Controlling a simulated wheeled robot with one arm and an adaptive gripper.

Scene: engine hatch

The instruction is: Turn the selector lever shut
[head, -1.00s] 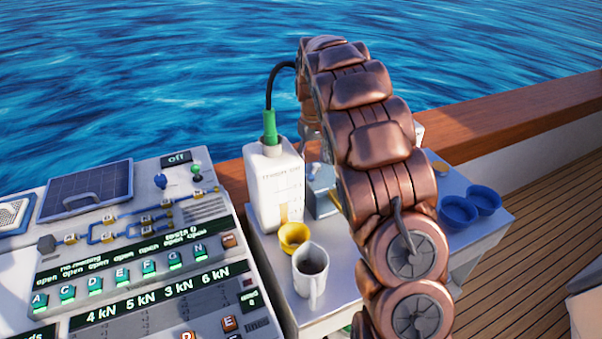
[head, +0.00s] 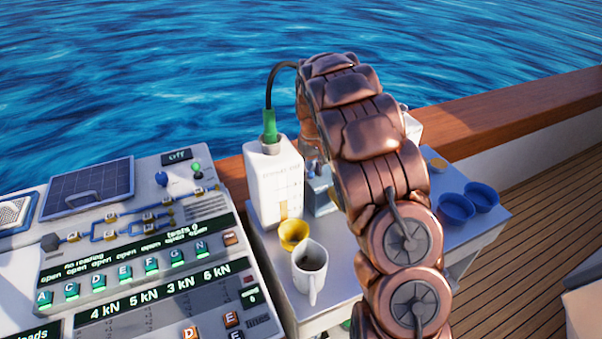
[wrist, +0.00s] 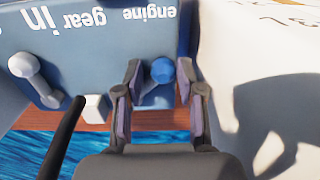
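In the wrist view a blue-grey box (wrist: 95,50) carries upside-down lettering that reads "engine" and "gear in". A blue ball knob (wrist: 162,70) sits on its face, and a pale lever with a round end (wrist: 35,80) is at the left. I cannot tell for sure which is the selector lever. My gripper (wrist: 159,75) is open, with one finger on each side of the blue knob; contact is not clear. In the head view the box (head: 319,190) is partly hidden behind my arm, and my gripper is hidden.
A white jug (head: 275,185) with a green-capped black hose stands left of the box. A yellow cup (head: 293,233) and a white mug (head: 310,275) stand in front. Blue bowls (head: 470,205) are to the right. A labelled control panel (head: 140,255) is at left.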

